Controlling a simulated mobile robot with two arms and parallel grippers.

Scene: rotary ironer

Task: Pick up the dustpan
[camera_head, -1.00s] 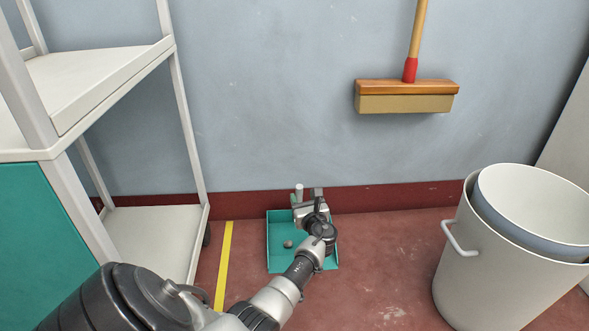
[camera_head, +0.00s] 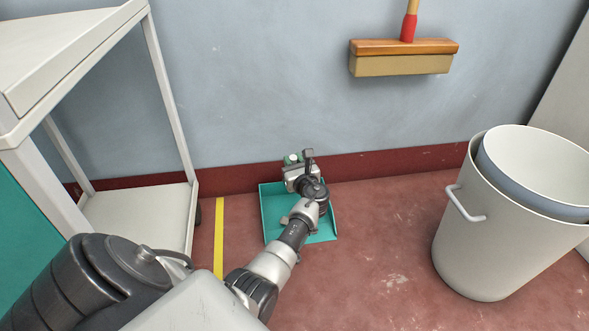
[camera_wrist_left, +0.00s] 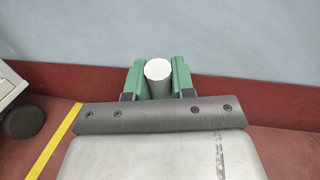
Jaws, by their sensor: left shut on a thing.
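The teal dustpan (camera_head: 271,215) lies on the red floor against the wall's dark red skirting, partly covered by my left arm. My left gripper (camera_head: 292,159) is at the back of the pan, at its upright handle. In the left wrist view the round pale end of the dustpan handle (camera_wrist_left: 158,69) stands between the green fingers, which are shut on it. The rest of the handle is hidden behind the gripper. My right gripper is in neither view.
A white shelf unit (camera_head: 150,215) stands on the left, beside a yellow floor line (camera_head: 219,238). Nested white bins (camera_head: 462,245) stand on the right. A broom (camera_head: 402,57) hangs on the wall above. The floor between pan and bins is clear.

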